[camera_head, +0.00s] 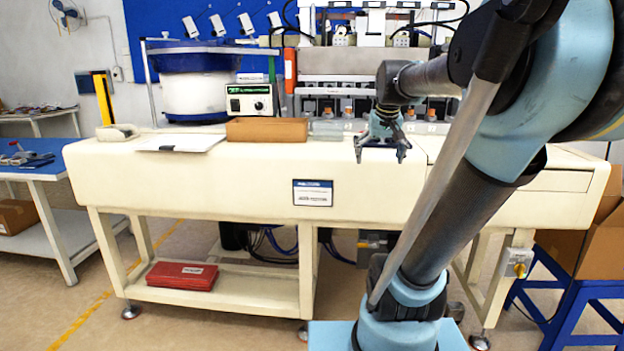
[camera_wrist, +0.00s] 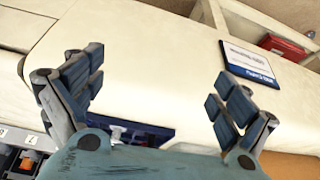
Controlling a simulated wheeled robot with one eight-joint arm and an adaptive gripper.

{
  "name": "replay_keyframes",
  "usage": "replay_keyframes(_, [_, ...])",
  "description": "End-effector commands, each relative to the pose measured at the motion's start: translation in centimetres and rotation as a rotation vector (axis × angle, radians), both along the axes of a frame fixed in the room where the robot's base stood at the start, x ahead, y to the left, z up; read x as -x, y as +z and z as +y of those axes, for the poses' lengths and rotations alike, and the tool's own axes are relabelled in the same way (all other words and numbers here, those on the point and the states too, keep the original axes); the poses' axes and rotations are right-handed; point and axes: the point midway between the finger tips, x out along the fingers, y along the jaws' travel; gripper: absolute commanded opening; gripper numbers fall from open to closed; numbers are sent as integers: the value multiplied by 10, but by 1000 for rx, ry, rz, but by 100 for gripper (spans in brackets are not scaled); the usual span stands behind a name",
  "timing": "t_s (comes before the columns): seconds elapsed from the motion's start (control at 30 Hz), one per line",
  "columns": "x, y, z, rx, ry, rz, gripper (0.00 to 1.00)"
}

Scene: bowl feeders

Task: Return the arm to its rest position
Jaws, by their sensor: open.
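My gripper (camera_head: 380,150) is at the end of my arm, in front of the bench's front edge in the head view. Its two fingers are spread apart with nothing between them. In the wrist view my gripper (camera_wrist: 165,95) also shows open, with the cream bench surface beyond its fingertips. My arm rises from its base at the lower right of the head view and reaches over toward the bench.
The cream bench (camera_head: 230,185) spans the view. A red case (camera_head: 182,276) lies on the lower shelf. A blue stool (camera_head: 570,310) stands right.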

Motion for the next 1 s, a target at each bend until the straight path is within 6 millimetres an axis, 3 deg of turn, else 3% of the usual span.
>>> replay_keyframes(0.03, [21, -20, 2, 0, 4, 17, 95])
replay_keyframes(0.3, [118, -119, 10, 2, 21, 108, 95])
replay_keyframes(0.5, [176, -184, 13, 4, 32, 164, 95])
replay_keyframes(0.7, [202, -215, 15, 6, 37, 192, 95])
replay_keyframes(1.0, [204, -218, 15, 6, 37, 195, 95])
